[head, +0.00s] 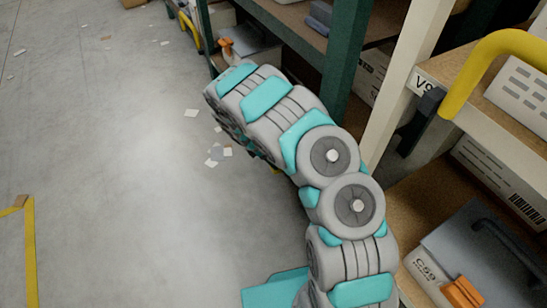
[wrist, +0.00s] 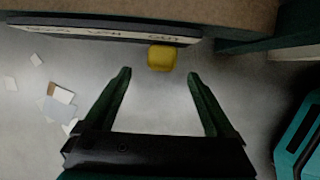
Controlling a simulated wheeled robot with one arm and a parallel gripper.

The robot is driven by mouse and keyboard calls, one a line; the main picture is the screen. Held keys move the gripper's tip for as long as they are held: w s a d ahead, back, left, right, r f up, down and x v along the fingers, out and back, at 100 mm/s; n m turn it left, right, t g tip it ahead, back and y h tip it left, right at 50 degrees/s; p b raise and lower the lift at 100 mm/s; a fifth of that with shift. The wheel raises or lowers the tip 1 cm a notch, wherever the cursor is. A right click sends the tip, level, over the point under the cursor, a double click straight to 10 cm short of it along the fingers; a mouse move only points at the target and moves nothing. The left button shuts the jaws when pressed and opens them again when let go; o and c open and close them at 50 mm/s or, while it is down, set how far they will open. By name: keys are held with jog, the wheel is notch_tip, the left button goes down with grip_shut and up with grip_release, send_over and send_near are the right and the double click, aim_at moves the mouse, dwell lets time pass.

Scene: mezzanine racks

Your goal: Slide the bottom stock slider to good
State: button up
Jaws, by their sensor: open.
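In the wrist view a yellow knob (wrist: 161,57) sits at the right part of a dark strip with a pale lettered face (wrist: 95,31), on the edge of a brown shelf. The lettering is too small and skewed to read surely. My gripper (wrist: 158,76) is open and empty. Its two dark green fingers point at the strip, and the knob appears just beyond the fingertips, between their lines. No contact shows. In the head view my arm hides the gripper and the strip.
Shelf racks with green (head: 348,60) and cream posts (head: 402,75) stand along the right. A yellow guard tube (head: 478,70) and a grey bin (head: 485,255) are near. The grey floor (head: 110,150) at left is open, with scattered paper scraps (head: 191,113).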

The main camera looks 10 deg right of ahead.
jog(key=b+x, duration=0.1)
jog(key=x, duration=0.6)
jog(key=shift+s+f, duration=0.1)
jog(key=shift+s, duration=0.05)
jog(key=shift+d, duration=0.1)
jog(key=shift+c, duration=0.3)
grip_shut()
dwell(0.4)
